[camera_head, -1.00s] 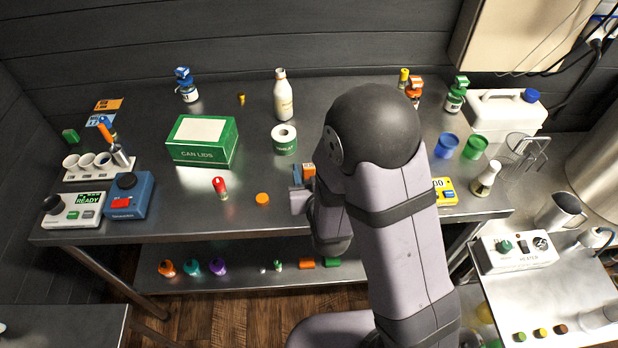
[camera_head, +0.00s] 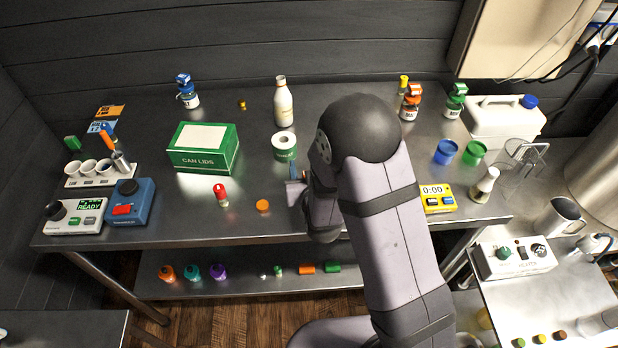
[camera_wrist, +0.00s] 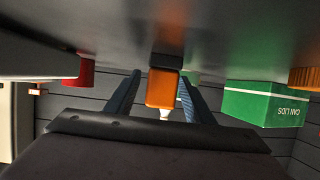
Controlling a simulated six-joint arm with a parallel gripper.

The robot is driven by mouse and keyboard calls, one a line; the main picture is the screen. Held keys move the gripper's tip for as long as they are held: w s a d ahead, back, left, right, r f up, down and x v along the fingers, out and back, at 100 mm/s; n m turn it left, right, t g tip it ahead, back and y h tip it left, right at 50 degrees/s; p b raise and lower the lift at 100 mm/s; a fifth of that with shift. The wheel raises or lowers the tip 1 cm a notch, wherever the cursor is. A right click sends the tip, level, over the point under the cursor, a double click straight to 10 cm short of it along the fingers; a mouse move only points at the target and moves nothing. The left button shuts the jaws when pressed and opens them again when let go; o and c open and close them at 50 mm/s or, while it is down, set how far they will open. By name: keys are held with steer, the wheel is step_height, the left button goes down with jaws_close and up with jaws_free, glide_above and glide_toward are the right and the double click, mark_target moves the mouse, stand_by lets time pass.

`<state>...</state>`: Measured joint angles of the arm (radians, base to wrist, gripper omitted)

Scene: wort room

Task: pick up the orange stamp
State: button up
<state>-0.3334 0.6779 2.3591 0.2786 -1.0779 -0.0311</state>
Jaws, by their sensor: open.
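The orange stamp (camera_wrist: 167,88), an orange block with a dark end against the steel bench, stands between my fingers in the wrist view, which shows the bench at the top. My gripper (camera_wrist: 160,78) is open, with one blue finger on each side of the stamp. I cannot tell whether either finger touches it. In the head view my gripper (camera_head: 297,180) is low over the bench, right of the orange disc (camera_head: 262,206). My arm hides most of the stamp there.
A green CAN LIDS box (camera_head: 203,160), a white-and-green roll (camera_head: 284,146) and a white bottle (camera_head: 283,105) stand behind. A red-topped item (camera_head: 221,193) is to the left. A yellow timer (camera_head: 436,198) lies to the right. Bare bench shows at front left of my gripper.

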steer(key=c, duration=1.1)
steer(key=shift+c, duration=0.2)
steer(key=shift+r, duration=0.2)
steer(key=shift+r, duration=4.85)
